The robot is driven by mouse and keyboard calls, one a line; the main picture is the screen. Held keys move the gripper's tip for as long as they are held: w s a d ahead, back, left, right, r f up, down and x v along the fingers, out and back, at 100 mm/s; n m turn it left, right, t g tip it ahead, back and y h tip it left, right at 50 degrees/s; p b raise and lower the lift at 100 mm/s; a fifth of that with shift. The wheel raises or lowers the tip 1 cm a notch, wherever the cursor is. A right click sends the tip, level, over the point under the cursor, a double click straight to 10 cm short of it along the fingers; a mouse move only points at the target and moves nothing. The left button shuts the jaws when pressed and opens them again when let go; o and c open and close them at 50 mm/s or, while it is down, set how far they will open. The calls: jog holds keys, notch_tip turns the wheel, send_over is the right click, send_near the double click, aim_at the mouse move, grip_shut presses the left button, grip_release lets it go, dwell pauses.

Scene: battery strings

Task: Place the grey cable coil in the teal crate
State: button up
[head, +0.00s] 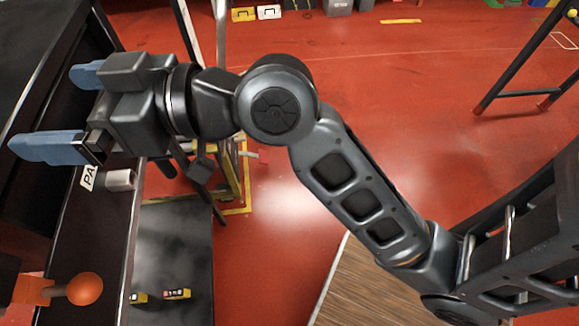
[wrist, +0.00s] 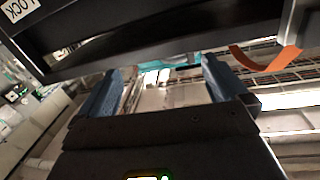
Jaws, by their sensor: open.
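My gripper (head: 42,108) is at the upper left of the head view, with its two blue fingers spread apart over a dark cabinet or rack. It also shows in the wrist view (wrist: 162,68), open, with nothing seen held between the fingers. I cannot make out the grey cable coil in either view. A thin teal strip (wrist: 170,61) shows beyond the fingertips in the wrist view. It may be part of the teal crate, but too little shows to tell.
The dark rack edge (head: 105,240) runs along the left, with a grey cylinder (head: 120,180) beside a label. An orange ball handle (head: 85,288) sticks out at the lower left. A dark frame crosses the top of the wrist view. Red floor (head: 390,110) is largely open to the right.

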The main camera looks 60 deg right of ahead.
jog(key=s+d+f+m+h, duration=0.3)
jog(key=s+f, duration=0.4)
jog(key=s+d+f+m+h, duration=0.2)
jog(key=s+d+f+h, duration=0.15)
jog(key=s+f, duration=0.35)
jog(key=s+d+n+g+h, duration=0.1)
jog(key=s+d, duration=0.1)
jog(key=s, duration=1.4)
jog(key=shift+d+f, duration=0.3)
jog(key=shift+f, duration=0.1)
